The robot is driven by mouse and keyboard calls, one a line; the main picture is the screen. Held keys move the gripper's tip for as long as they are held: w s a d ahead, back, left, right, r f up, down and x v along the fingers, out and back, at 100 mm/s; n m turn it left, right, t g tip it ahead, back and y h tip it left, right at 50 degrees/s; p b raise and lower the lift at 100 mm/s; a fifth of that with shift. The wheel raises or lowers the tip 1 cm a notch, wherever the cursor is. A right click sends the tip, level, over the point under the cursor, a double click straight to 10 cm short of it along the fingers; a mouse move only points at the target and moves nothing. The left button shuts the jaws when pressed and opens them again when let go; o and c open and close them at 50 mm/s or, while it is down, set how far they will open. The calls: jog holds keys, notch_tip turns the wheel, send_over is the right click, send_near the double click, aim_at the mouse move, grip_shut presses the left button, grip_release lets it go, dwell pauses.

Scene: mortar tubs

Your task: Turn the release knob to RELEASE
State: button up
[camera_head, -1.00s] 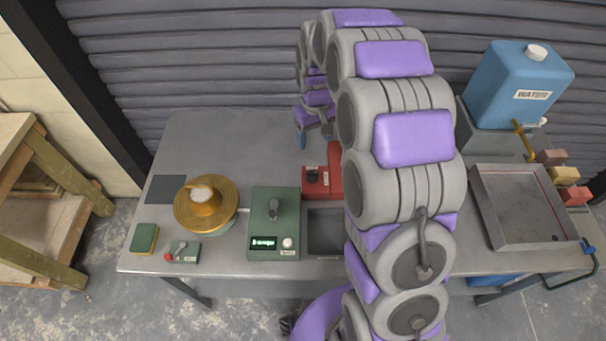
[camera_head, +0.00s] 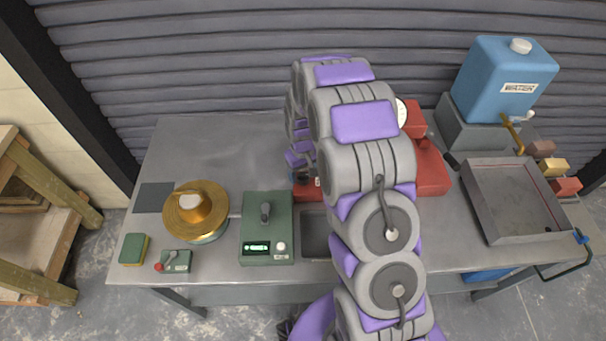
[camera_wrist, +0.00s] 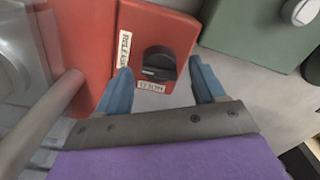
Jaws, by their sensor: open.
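The release knob (camera_wrist: 160,62) is a black knob on a red housing (camera_wrist: 125,15) in the wrist view. One white label reading RELEASE (camera_wrist: 124,46) is on its left side. A second small label (camera_wrist: 151,87), too unclear to read, is below the knob, and the knob's pale mark faces that label. My gripper (camera_wrist: 160,66) is open, with one blue finger on each side of the knob; I cannot tell if either touches it. In the head view my gripper (camera_head: 302,174) is over the red base (camera_head: 305,193), and my arm hides much of it.
A green box (camera_head: 266,230) with a lever, a brass dish (camera_head: 195,212) and a small switch box (camera_head: 175,261) stand left. A red machine (camera_head: 432,170), a grey tray (camera_head: 512,200) and a blue water can (camera_head: 503,80) are right. The table's back left is clear.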

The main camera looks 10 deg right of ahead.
jog(key=shift+f, duration=0.65)
jog(key=c, duration=1.1)
jog(key=shift+o, duration=0.2)
jog(key=shift+m, duration=0.5)
jog(key=o, duration=1.1)
jog(key=shift+c, duration=0.2)
jog(key=shift+r, duration=0.2)
